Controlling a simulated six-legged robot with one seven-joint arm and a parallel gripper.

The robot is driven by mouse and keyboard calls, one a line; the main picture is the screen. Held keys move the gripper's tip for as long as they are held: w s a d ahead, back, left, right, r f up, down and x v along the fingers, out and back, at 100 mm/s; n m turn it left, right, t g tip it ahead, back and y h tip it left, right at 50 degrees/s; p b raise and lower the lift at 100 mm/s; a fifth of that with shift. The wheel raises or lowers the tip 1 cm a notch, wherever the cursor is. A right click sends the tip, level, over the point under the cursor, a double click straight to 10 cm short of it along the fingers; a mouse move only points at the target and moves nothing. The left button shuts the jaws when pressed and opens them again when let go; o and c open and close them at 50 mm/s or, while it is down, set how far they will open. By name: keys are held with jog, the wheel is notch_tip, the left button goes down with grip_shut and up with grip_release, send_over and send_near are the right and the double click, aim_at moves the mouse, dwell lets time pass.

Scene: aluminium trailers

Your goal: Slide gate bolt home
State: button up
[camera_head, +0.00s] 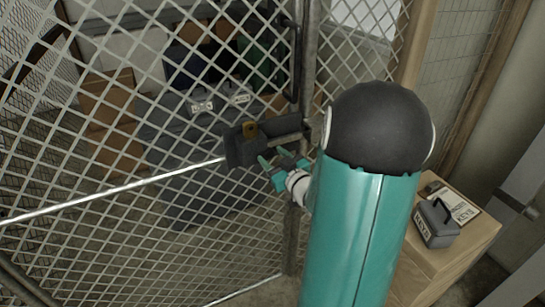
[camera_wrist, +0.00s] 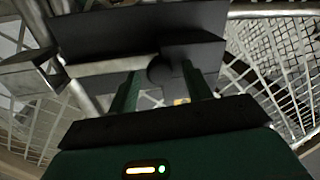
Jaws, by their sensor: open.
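The mesh gate (camera_head: 150,185) stands upright, with a dark bolt housing (camera_head: 240,152) at its right edge near the gate post (camera_head: 308,60). In the wrist view, a pale metal bolt bar (camera_wrist: 105,67) runs left from a dark round knob (camera_wrist: 160,70), under a dark plate (camera_wrist: 140,25). A metal block (camera_wrist: 30,72) is at the bar's left; I cannot tell whether the bar enters it. My gripper (camera_head: 273,157) is open just in front of the housing. Its green fingers in the wrist view (camera_wrist: 159,80) lie on either side of the knob, without visible contact.
A wooden cabinet (camera_head: 455,255) at the right holds a grey key box (camera_head: 436,223) and a paper sign (camera_head: 455,205). Behind the mesh are cardboard boxes (camera_head: 108,95) and grey cases (camera_head: 190,130). A small brass-coloured piece (camera_head: 250,130) is at the housing.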

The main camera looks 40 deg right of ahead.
jog(key=shift+s, duration=0.2)
jog(key=shift+c, duration=0.2)
grip_shut()
jog(key=s+d, duration=0.1)
jog(key=d, duration=0.5)
jog(key=shift+s+d, duration=0.2)
jog(key=shift+s, duration=0.2)
jog(key=shift+r, duration=0.1)
jog(key=shift+o, duration=0.2)
grip_release()
jog(key=shift+d, duration=0.15)
jog(key=s+a, duration=0.2)
jog(key=s, duration=1.1)
jog(key=shift+s+a, duration=0.3)
